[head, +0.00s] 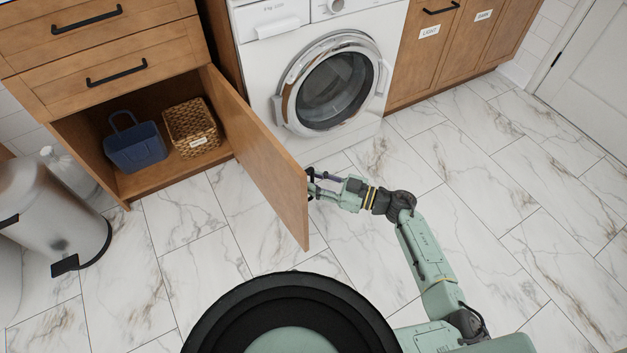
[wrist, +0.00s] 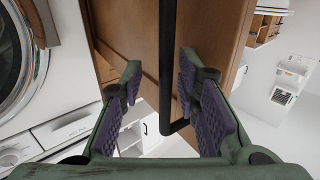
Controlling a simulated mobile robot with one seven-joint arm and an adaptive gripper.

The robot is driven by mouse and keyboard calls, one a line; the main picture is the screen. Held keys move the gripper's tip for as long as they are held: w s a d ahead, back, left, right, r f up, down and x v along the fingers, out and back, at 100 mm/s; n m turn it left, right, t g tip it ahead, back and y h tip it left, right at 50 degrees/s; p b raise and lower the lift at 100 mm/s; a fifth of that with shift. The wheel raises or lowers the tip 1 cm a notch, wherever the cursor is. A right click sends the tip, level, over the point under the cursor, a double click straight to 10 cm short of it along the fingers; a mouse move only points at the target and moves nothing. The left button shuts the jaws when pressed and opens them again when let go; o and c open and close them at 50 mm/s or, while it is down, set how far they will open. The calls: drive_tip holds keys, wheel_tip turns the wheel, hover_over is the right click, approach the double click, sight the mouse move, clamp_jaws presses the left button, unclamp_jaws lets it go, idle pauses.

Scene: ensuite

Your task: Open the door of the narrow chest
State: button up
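The narrow chest (head: 110,75) is a wooden unit at the upper left of the head view, with two black-handled drawers above a lower compartment. Its door (head: 262,150) stands wide open, swung out to the right, and the inside shows. My gripper (head: 313,184) is at the door's outer face, near its free edge. In the wrist view the door's black bar handle (wrist: 168,60) runs between the two spread fingers of my gripper (wrist: 160,68), nearer the right one. The fingers are apart and do not look closed on the handle.
A blue basket (head: 135,146) and a wicker basket (head: 191,128) are inside the compartment. A washing machine (head: 290,50) stands right of the chest. A metal pedal bin (head: 45,210) stands at the left. The marble floor (head: 480,200) at the right is clear.

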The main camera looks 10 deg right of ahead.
drive_tip(key=v, duration=1.2)
